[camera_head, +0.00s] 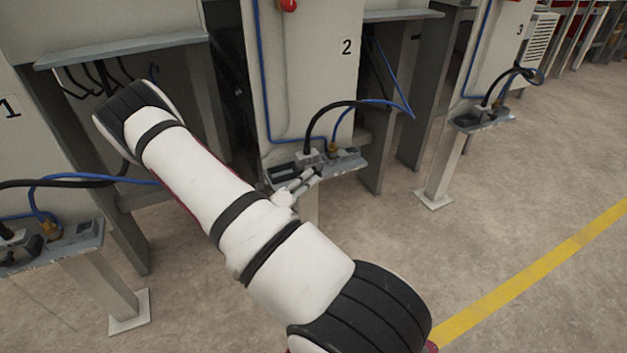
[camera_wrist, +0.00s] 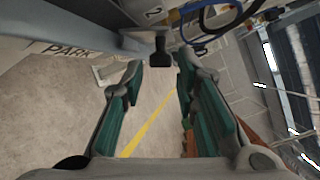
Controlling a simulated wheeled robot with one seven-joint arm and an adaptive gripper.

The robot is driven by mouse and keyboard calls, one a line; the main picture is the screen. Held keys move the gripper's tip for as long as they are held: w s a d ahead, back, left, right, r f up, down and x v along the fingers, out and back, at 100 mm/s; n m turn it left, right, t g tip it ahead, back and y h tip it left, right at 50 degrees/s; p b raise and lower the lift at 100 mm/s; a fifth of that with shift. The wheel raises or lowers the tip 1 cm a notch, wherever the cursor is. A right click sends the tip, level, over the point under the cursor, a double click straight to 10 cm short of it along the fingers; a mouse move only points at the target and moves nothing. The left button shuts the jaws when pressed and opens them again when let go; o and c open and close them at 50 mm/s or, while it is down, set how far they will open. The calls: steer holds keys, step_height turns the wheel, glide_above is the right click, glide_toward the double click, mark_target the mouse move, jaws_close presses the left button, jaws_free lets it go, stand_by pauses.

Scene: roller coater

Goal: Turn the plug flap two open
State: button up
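The socket box (camera_head: 348,162) under the number 2 panel carries a black cable and a blue cable with a brass-coloured fitting. Its left part is partly hidden by my gripper (camera_head: 300,186), which reaches the box's front edge. In the wrist view my gripper (camera_wrist: 159,70) is open, its two teal-lined fingers apart. A small black piece (camera_wrist: 161,52), apparently the plug flap, juts from the grey box edge (camera_wrist: 140,40) between the fingertips. I see gaps on both sides of it. Whether the flap is raised or closed cannot be told.
A similar box (camera_head: 80,240) stands at panel 1 on the left, and another (camera_head: 482,120) at panel 3 on the right. A blue cable (camera_wrist: 208,40) loops near the right finger. Open floor with a yellow line (camera_head: 540,270) lies at the right.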

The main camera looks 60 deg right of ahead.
steer(key=shift+s+d+b, duration=0.15)
steer(key=shift+d+b, duration=0.2)
steer(key=shift+d, duration=1.5)
jaws_close()
steer(key=shift+a+f+m, duration=0.1)
steer(key=shift+f+m, duration=0.1)
steer(key=shift+m, duration=0.1)
steer(key=shift+s+a+f+m+g+h+b, duration=0.1)
steer(key=shift+f+m+g+h+b, duration=0.6)
steer(key=shift+m, duration=1.15)
steer(key=shift+s+f+m+g+h+b, duration=0.15)
steer(key=shift+f+m+g+h+b, duration=0.5)
steer(key=shift+m, duration=1.25)
steer(key=shift+s+a+f+m+g+h+b, duration=0.1)
steer(key=shift+f+m+g+h+b, duration=0.6)
steer(key=shift+m, duration=1.15)
steer(key=shift+r+b, duration=0.3)
steer(key=shift+b, duration=0.05)
